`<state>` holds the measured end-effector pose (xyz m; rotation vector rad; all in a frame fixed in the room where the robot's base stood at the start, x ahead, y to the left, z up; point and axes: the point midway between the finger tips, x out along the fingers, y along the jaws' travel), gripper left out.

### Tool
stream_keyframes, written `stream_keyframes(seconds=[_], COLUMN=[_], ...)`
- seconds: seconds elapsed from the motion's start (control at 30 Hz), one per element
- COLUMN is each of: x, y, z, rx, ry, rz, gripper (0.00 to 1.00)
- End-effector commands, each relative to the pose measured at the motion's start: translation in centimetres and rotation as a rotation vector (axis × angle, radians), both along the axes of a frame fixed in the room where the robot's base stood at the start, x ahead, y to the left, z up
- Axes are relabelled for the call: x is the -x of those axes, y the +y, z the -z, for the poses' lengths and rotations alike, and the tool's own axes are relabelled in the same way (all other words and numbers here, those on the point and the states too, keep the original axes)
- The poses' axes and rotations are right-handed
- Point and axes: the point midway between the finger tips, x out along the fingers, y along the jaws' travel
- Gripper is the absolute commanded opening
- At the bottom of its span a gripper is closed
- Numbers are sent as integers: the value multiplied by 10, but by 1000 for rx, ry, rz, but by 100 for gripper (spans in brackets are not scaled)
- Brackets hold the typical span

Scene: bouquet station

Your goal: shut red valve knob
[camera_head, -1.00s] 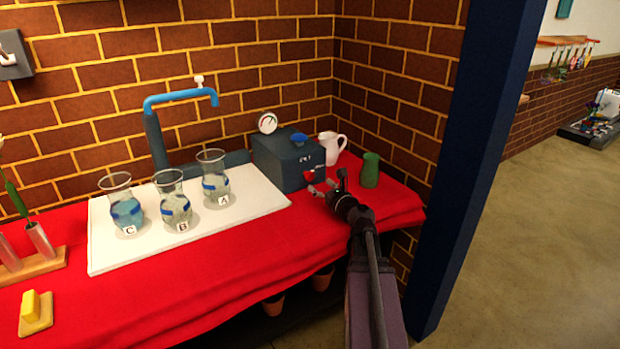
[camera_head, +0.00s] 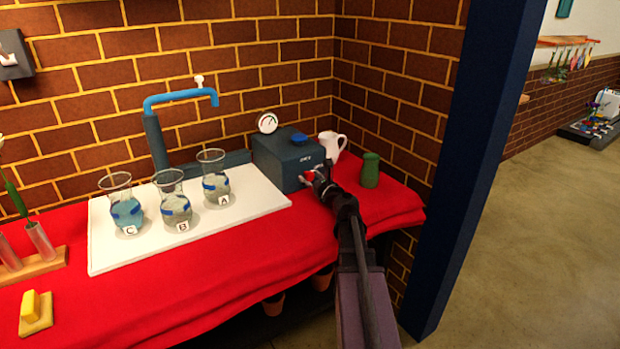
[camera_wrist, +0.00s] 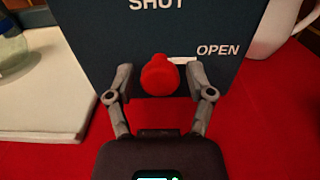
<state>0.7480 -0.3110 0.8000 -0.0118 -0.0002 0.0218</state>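The red valve knob (camera_wrist: 160,75) sits on the front of a dark blue box (camera_head: 285,160). In the wrist view the box front reads SHUT above the knob and OPEN to its right. A short white mark shows just right of the knob. My gripper (camera_wrist: 160,82) is open, with one finger on each side of the knob and narrow gaps showing between fingers and knob. In the head view my gripper (camera_head: 314,176) is at the box front and mostly hides the knob.
A green vase (camera_head: 370,171) stands close to the right of my gripper, with a white pitcher (camera_head: 331,146) behind. A round gauge (camera_head: 267,122) and blue knob (camera_head: 299,139) are on the box. Glass vases A (camera_head: 216,185), B (camera_head: 173,207) and C (camera_head: 126,212) stand on a white board at left.

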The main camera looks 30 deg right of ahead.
Motion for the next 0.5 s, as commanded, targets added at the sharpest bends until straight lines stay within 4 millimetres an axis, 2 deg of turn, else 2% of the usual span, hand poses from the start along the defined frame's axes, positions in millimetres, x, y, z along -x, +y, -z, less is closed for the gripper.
stream_keyframes(seconds=[0.03,0.17,0.5], x=[0,0,0], y=[0,0,0], z=[0,0,0], rx=[0,0,14], ry=[0,0,0], rz=[0,0,0], gripper=[40,2,0])
